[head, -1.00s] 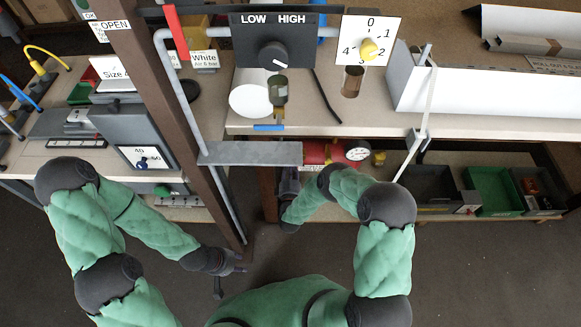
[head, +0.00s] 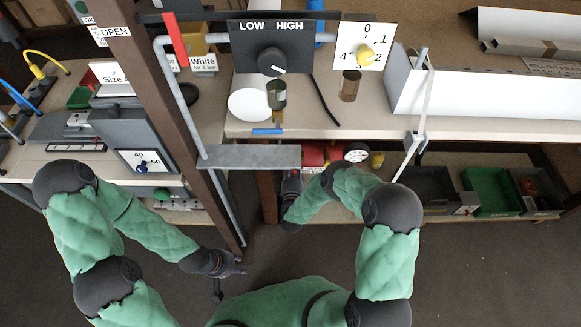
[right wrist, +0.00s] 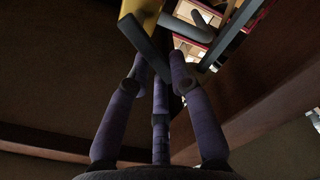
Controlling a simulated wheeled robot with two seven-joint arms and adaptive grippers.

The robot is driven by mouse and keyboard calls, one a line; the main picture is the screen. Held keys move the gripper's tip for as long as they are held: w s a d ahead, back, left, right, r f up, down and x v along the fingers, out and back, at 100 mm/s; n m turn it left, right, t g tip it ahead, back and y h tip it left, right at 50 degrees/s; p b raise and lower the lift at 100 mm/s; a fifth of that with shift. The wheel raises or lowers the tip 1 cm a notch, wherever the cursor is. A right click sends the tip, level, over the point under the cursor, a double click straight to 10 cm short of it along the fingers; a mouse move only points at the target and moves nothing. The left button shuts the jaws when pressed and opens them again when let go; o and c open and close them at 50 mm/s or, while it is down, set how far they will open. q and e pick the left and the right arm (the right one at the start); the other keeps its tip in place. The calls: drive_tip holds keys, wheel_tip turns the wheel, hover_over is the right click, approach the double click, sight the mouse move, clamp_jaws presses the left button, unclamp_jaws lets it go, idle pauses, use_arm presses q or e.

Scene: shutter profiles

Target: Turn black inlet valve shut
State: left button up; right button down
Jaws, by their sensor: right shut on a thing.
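A dark grey-black handle (right wrist: 146,48), which looks like the inlet valve's lever, shows in the right wrist view at the fingertips. My right gripper (right wrist: 160,78) has its purple fingers closed around its lower end. In the head view my right gripper is below the grey metal shelf, its wrist (head: 291,190) beside the red unit; its fingers and the valve are hidden there. My left gripper (head: 232,278) is low in the middle of the head view, its fingers spread and empty, away from the bench.
A red unit (head: 312,156) with a round gauge (head: 356,153) sits under the bench. A grey metal shelf (head: 250,156) and a brown post (head: 165,110) stand close by. A black LOW/HIGH panel (head: 285,42) is above. Green (head: 490,190) and dark bins lie on the lower right shelf.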

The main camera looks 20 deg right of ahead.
drive_tip(key=d+m, duration=0.1)
drive_tip(key=m, duration=0.2)
drive_tip(key=d+r+m, duration=0.1)
drive_tip(key=m, duration=0.3)
drive_tip(key=s+d+m, duration=0.1)
drive_tip(key=m, duration=0.3)
drive_tip(key=shift+d+r, duration=0.15)
drive_tip(key=shift+d, duration=0.15)
idle(0.4)
drive_tip(key=c, duration=1.1)
unclamp_jaws()
drive_tip(key=shift+s, duration=0.1)
drive_tip(key=v, duration=1.2)
